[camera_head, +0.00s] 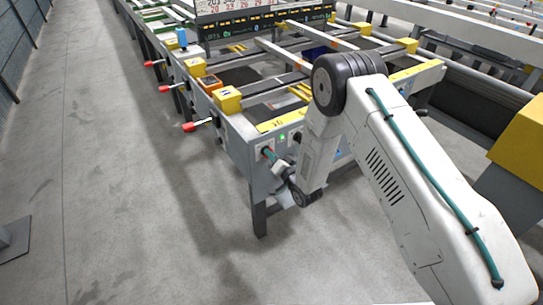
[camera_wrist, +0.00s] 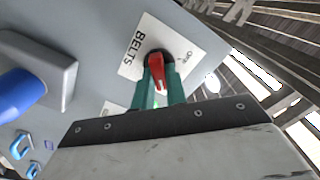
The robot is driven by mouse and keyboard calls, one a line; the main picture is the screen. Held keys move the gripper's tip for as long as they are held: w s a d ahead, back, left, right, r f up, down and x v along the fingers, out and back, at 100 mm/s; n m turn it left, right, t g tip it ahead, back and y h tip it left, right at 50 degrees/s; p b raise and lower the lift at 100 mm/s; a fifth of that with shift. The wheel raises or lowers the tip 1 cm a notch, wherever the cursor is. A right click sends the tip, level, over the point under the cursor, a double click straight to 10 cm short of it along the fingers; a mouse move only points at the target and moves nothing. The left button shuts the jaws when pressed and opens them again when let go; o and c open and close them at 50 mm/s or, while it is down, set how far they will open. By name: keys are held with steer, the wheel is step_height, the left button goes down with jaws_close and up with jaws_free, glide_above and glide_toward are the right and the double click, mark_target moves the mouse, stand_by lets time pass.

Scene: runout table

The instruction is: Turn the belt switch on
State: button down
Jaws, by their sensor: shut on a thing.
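The belt switch is a red lever (camera_wrist: 157,70) on a dark round base, on a white label (camera_wrist: 133,62) reading BELTS. In the wrist view the green fingers of my gripper (camera_wrist: 160,88) stand on both sides of the lever and are shut on it. In the head view my gripper (camera_head: 274,164) is at the front end panel (camera_head: 240,150) of the table, near a lit green lamp (camera_head: 282,137). The lever is mostly hidden there.
A blue handle (camera_wrist: 20,92) on a grey block sits left of the switch, with blue hooks (camera_wrist: 20,146) below. Red-tipped levers (camera_head: 188,127) stick out along the table's left side. Yellow blocks (camera_head: 228,100) stand on its edge. The floor (camera_head: 110,180) to the left is clear.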

steer(key=shift+f, duration=0.1)
steer(key=c, duration=1.4)
jaws_free()
steer(key=shift+c, duration=0.2)
steer(key=shift+s, duration=0.1)
steer(key=v, duration=0.7)
steer(key=shift+s+d, duration=0.3)
